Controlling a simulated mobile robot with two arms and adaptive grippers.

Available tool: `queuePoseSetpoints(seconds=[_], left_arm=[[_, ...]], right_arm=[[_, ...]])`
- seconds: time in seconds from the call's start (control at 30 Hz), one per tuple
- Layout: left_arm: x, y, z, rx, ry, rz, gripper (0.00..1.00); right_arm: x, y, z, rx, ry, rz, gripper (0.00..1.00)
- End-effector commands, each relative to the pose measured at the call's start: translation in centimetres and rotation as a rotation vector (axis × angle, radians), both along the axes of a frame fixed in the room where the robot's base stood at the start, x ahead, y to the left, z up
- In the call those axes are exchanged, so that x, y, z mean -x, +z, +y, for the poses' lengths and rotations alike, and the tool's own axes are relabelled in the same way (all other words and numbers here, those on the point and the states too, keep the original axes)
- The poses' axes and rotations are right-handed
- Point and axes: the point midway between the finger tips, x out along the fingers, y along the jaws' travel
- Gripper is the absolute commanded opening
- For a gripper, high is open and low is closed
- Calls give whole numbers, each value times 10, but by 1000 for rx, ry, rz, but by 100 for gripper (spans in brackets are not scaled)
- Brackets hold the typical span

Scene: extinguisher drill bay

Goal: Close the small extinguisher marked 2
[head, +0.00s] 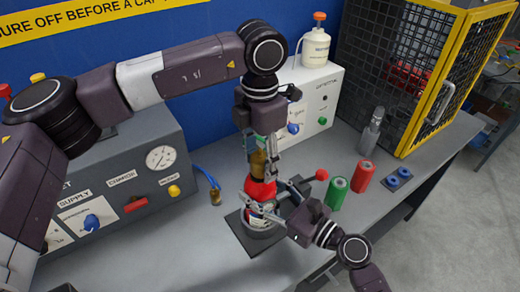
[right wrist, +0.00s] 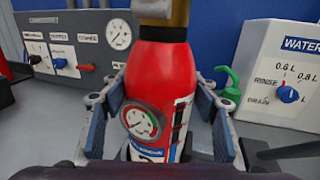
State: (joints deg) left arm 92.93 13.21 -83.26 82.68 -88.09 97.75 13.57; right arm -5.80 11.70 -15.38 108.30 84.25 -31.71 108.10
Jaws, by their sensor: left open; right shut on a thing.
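The small red extinguisher (head: 261,189) stands upright on a dark base plate (head: 240,236) on the bench. In the right wrist view the extinguisher (right wrist: 165,75) shows a round gauge and a white and blue label; its number is only partly visible. A brass-coloured head (head: 258,162) sits on its top, cut off by the upper edge in the wrist view. My right gripper (head: 266,208) is shut around the extinguisher's body, its blue pads on either side. My left gripper (head: 262,148) points down from above, open around the brass head; whether it touches is unclear.
A supply box (head: 130,180) stands left, a white water box (head: 310,100) behind. A hose fitting (head: 215,196) lies left of the plate.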

Motion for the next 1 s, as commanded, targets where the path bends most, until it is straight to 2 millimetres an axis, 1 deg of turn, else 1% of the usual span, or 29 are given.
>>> queuePoseSetpoints(seconds=[0.1, 0.33, 0.7, 0.87, 0.9, 1.0], left_arm=[[0, -3, 0, 1, 0, -1, 46], [0, -3, 0, 1, 0, -1, 45], [0, -3, 0, 0, 1, -1, 5], [0, -3, 0, 0, 1, -1, 3], [0, -3, 0, 0, 1, -1, 36], [0, -3, 0, 0, 1, -1, 47]], right_arm=[[0, 1, 0, -2, -1, -1, 0], [0, 1, 0, -2, -1, -1, 0], [0, 1, 0, -2, -1, -1, 0], [0, 1, 0, -2, -1, -1, 0], [0, 1, 0, -2, -1, -1, 0], [0, 1, 0, -2, -1, -1, 0]])
